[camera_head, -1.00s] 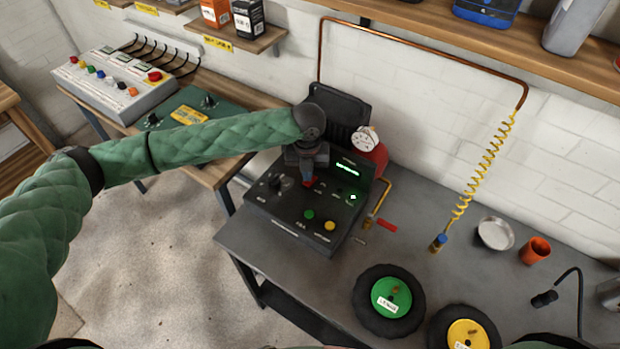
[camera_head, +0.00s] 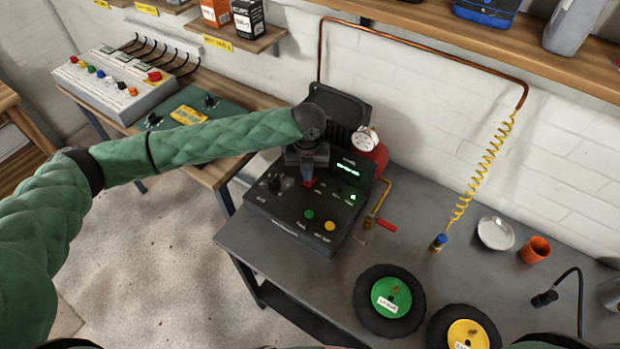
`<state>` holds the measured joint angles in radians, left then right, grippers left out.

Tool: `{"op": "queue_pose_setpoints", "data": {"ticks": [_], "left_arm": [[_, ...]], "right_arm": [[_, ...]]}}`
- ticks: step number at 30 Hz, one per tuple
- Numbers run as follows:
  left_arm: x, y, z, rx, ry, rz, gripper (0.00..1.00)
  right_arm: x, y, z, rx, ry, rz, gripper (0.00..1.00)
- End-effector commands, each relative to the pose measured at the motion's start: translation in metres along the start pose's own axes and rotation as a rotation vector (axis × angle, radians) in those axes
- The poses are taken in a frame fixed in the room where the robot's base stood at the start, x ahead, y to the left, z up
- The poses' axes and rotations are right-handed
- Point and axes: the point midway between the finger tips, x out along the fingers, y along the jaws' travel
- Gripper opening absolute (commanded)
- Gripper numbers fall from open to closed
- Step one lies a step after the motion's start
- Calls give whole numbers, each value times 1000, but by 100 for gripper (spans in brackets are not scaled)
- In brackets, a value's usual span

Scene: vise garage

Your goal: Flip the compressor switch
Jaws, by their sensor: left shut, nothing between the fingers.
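The compressor (camera_head: 318,225) is a black box with a sloped control panel, on the left part of the grey workbench. Its panel has a lit green display (camera_head: 347,169), a green button (camera_head: 308,214), a yellow button (camera_head: 330,225) and a dark knob. My left gripper (camera_head: 308,180) is over the panel, pointing down, shut with nothing held. A small red part (camera_head: 309,183) shows right at its fingertips; I cannot tell whether they touch it. The gripper hides part of the panel around it. My right gripper is not in view.
A round gauge (camera_head: 365,139) and a red-handled valve (camera_head: 386,225) stand right of the compressor. Two wheels, with green (camera_head: 391,297) and yellow (camera_head: 468,335) hubs, lie in front. A metal dish (camera_head: 495,233) and an orange cup (camera_head: 535,250) are at right. A coiled yellow hose (camera_head: 483,170) hangs down.

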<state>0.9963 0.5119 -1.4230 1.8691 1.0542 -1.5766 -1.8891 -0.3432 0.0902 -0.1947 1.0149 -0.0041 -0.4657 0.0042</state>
Motion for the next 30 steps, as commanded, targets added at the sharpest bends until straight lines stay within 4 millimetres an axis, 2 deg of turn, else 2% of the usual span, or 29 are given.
{"op": "queue_pose_setpoints", "data": {"ticks": [30], "left_arm": [[13,0,0,0,0,0,0]], "right_arm": [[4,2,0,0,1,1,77]]}}
